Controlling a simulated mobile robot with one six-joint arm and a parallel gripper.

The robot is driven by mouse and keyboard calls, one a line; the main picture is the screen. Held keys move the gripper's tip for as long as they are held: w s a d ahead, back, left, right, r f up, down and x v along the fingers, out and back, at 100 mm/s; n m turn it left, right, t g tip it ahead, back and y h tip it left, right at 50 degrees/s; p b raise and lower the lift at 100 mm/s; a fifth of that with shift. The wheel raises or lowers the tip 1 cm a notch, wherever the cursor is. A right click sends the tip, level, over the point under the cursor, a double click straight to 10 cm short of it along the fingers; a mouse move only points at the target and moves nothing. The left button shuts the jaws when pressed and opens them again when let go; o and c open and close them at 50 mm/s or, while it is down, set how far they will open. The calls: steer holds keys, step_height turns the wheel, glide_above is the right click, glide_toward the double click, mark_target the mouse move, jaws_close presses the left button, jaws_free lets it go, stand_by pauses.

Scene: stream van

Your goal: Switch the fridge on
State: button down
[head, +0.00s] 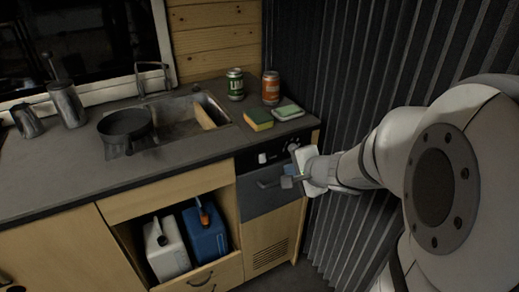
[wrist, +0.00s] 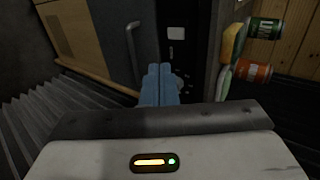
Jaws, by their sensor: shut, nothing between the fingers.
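The fridge (head: 259,197) has a dark front below the right end of the counter, with a bar handle and a control strip (head: 267,159) along its top. The strip carries a small white switch (head: 262,158) and knob-like parts near my gripper. My gripper (head: 287,182) is shut and empty, in front of the fridge's upper right part. In the wrist view its blue fingers (wrist: 160,70) are together, pointing at the dark panel. I cannot tell whether the fingertips touch the panel.
A green can (head: 235,84), an orange can (head: 270,87) and sponges (head: 258,119) stand on the counter above. A sink (head: 180,121) with a pan is further left. White and blue canisters (head: 206,232) sit in an open cabinet. A dark corrugated wall (head: 350,90) bounds the right side.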

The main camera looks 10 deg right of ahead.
steer(key=b, duration=0.3)
glide_toward(263, 162)
step_height(263, 162, down, 4)
steer(key=w, duration=0.1)
steer(key=shift+w+a+r+p, duration=0.1)
steer(key=shift+w+a+p, duration=0.3)
steer(key=shift+w, duration=0.55)
steer(key=shift+w+a+r+p, duration=0.1)
steer(key=shift+w+a+p, duration=0.2)
steer(key=shift+w, duration=0.7)
